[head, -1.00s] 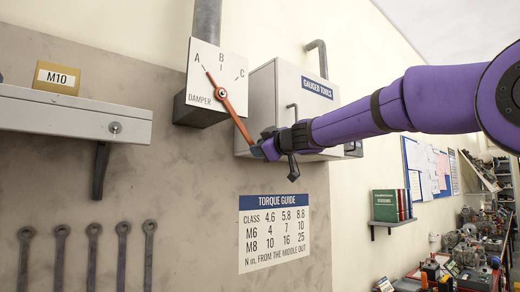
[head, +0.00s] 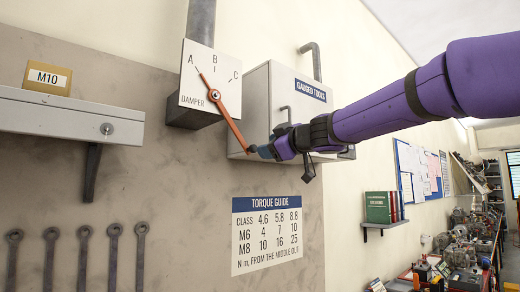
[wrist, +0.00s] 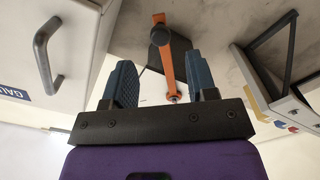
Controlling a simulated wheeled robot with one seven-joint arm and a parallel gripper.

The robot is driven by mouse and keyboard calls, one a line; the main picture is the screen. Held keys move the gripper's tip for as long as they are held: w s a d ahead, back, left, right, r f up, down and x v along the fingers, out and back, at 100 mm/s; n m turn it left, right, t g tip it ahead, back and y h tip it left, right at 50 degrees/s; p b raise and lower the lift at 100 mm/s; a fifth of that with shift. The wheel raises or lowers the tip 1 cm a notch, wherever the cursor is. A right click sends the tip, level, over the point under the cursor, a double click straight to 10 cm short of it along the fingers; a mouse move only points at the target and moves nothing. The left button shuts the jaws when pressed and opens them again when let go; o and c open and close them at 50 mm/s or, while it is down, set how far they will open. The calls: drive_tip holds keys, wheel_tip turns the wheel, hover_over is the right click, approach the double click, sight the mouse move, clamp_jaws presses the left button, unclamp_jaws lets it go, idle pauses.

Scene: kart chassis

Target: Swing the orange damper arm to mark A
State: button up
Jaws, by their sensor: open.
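The orange damper arm (head: 232,122) is pivoted on the white damper plate (head: 190,92), which has marks A, B and C. Its short upper end points up-left, close to the line for mark A (head: 191,60). Its long end slopes down-right to my gripper (head: 262,151). In the wrist view, my gripper (wrist: 161,75) is open, with one blue finger on each side of the orange arm (wrist: 166,68). A dark round knob (wrist: 160,35) is on the arm's near end, in line with the gap. Gaps show beside the arm; I see no finger contact.
The grey gauged tools cabinet (head: 292,88) hangs just right of and behind my gripper; its handle (wrist: 47,50) is near in the wrist view. A grey shelf (head: 68,115) with the M10 box (head: 47,77) is at left. The wall below my gripper holds the torque guide (head: 266,235).

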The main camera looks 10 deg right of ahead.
drive_tip(key=shift+v, duration=1.75)
drive_tip(key=s+d+f+m+h, duration=1.1)
drive_tip(key=s+d, duration=0.1)
drive_tip(key=d, duration=0.4)
drive_tip(key=s+f+m+g+y, duration=0.1)
drive_tip(key=s+f+m+g, duration=0.2)
drive_tip(key=s+f+g, duration=0.6)
drive_tip(key=s+d+f, duration=0.1)
drive_tip(key=s+f, duration=1.2)
drive_tip(key=f, duration=0.1)
drive_tip(key=shift+s+m+g, duration=0.4)
